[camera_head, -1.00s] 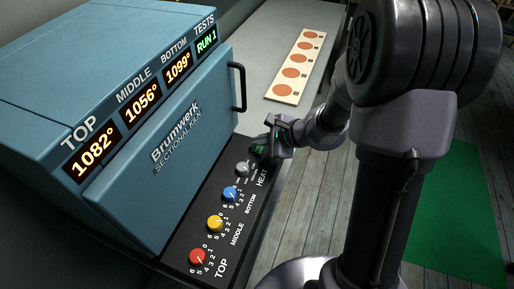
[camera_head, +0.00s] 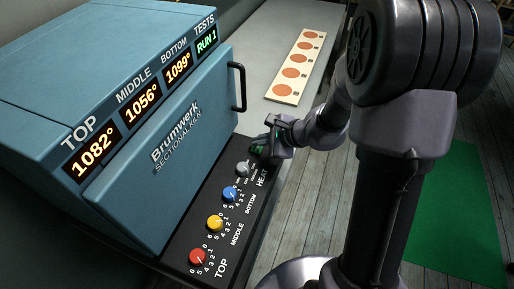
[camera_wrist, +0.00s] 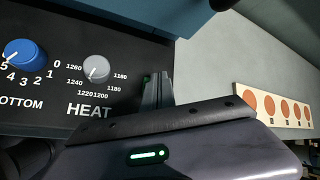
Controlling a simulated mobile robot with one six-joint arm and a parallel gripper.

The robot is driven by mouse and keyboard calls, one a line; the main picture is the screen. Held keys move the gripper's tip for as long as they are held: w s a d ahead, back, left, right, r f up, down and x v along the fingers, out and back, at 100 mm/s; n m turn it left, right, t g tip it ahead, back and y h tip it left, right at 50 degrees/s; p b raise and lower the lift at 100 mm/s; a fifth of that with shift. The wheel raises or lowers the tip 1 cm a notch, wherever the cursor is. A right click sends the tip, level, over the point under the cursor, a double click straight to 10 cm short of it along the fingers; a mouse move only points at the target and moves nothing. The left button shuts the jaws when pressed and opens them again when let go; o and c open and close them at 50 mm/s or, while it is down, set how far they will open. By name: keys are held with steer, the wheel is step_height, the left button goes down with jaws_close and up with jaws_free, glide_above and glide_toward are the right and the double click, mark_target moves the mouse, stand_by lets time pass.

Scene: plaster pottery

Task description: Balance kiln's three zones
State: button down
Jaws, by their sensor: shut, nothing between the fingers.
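The blue kiln (camera_head: 140,130) has its door closed. Its displays read TOP 1082° (camera_head: 95,157), MIDDLE 1056° (camera_head: 141,105), BOTTOM 1099° (camera_head: 178,68) and TESTS RUN 1 (camera_head: 207,42). On the black panel are a red TOP knob (camera_head: 197,257), a yellow MIDDLE knob (camera_head: 216,222), a blue BOTTOM knob (camera_head: 230,194) and a grey HEAT knob (camera_head: 243,169). In the wrist view, the HEAT knob (camera_wrist: 96,69) and blue knob (camera_wrist: 24,52) lie left of my gripper (camera_wrist: 157,88). My gripper is shut and empty at the panel's far end, by a dark green patch partly hidden by its fingers.
A pale board (camera_head: 294,72) with several orange discs lies on the grey bench (camera_head: 262,45) behind the panel. The black door handle (camera_head: 239,80) sticks out near my arm. A green mat (camera_head: 455,215) lies on the plank floor at right.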

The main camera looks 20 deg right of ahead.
mark_target(260, 150)
steer(key=shift+f, duration=0.15)
steer(key=shift+f+b, duration=0.3)
steer(key=shift+b, duration=0.35)
steer(key=shift+f+b, duration=0.4)
steer(key=shift+b, duration=0.1)
steer(key=shift+r, duration=0.1)
stand_by(0.5)
steer(key=shift+r+p, duration=0.5)
steer(key=shift+r, duration=0.25)
step_height(260, 150, up, 5)
steer(key=p, duration=0.4)
